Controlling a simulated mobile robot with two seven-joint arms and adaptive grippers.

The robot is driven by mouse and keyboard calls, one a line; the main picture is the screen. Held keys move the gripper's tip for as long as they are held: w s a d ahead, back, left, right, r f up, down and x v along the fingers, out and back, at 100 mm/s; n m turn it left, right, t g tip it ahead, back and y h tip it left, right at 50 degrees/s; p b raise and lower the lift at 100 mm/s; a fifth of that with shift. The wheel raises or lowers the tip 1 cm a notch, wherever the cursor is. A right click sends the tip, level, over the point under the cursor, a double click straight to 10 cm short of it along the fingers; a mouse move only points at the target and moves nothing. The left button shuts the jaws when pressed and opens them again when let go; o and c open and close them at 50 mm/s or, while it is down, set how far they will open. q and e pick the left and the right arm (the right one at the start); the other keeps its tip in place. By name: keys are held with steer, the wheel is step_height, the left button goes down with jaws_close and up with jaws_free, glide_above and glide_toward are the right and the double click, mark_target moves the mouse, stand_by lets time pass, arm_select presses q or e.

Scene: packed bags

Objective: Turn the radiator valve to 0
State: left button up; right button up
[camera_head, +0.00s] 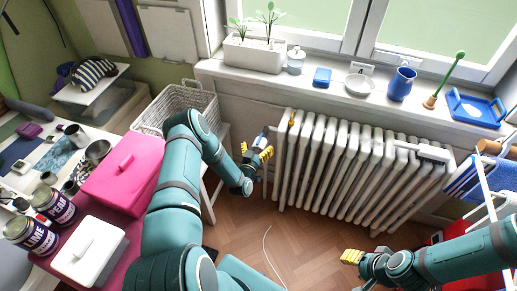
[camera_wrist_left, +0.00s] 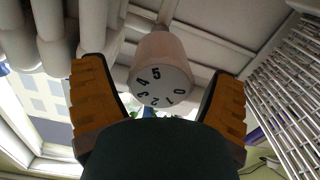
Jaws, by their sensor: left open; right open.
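The radiator valve (camera_wrist_left: 163,62) is a pale round knob with black numerals 0 to 5 on its end face. In the left wrist view its face points at the camera, with 5 at the upper middle and 0 at the right. I cannot make out a pointer mark. My left gripper (camera_head: 257,153) is at the left end of the white radiator (camera_head: 345,165). Its open yellow fingers stand on both sides of the knob in the wrist view, with gaps visible. The knob is hard to make out in the head view. My right gripper (camera_head: 352,257) is open and empty at the lower right, over the floor.
A windowsill with a planter (camera_head: 254,54), a blue jug (camera_head: 401,83) and a blue tray (camera_head: 475,107) runs above the radiator. A white wicker basket (camera_head: 183,97) stands left of it. A pink box (camera_head: 122,172) is on the left table. The wooden floor (camera_head: 300,240) is mostly clear.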

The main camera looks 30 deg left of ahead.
arm_select(q)
steer(key=shift+w, duration=0.2)
steer(key=c, duration=1.2)
